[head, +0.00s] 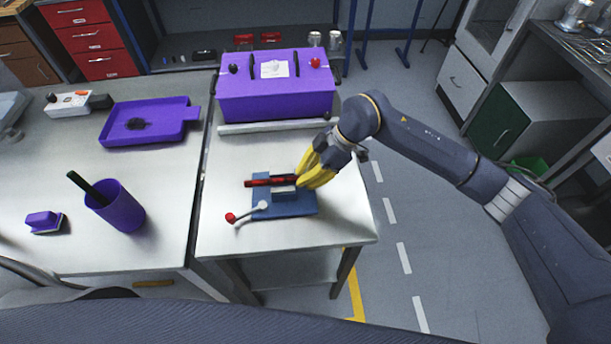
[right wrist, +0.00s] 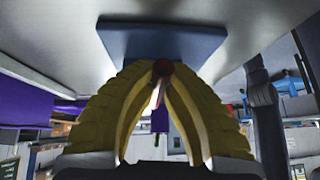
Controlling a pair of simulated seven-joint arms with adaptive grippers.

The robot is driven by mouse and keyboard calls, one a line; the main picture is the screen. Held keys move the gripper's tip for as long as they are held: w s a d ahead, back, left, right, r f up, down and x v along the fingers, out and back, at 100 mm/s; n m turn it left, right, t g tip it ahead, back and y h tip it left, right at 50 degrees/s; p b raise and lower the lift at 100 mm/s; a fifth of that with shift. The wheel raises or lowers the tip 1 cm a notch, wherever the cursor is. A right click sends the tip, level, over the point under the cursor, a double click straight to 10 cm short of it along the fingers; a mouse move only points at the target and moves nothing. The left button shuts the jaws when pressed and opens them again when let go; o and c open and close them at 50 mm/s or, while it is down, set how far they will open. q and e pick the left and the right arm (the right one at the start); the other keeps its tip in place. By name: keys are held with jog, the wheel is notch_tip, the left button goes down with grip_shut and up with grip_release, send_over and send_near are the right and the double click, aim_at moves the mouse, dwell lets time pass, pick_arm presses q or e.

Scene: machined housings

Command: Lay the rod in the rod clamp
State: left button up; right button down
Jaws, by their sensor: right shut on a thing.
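The red rod (head: 262,183) lies across the top of the rod clamp, over its grey block, with its right end at my right gripper. The rod clamp has a blue base plate (head: 292,208) and a lever with a red knob (head: 230,217) swung out to the front left. My right gripper (head: 300,181) has yellow fingers and is shut on the rod. In the right wrist view the rod's round red end (right wrist: 162,68) shows between the fingertips, beside the blue plate (right wrist: 160,38). Whether the rod rests fully in the clamp cannot be told. My left gripper is not in view.
A purple box (head: 277,95) stands at the back of the same table. The left table carries a purple tray (head: 150,122), a purple cup (head: 122,208) with a dark stick, and a small purple block (head: 42,221). The table is bare around the clamp.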

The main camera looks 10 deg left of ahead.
jog(key=c, duration=1.5)
grip_release()
jog(key=shift+o, duration=0.2)
jog(key=shift+f, duration=0.1)
jog(key=v, duration=1.2)
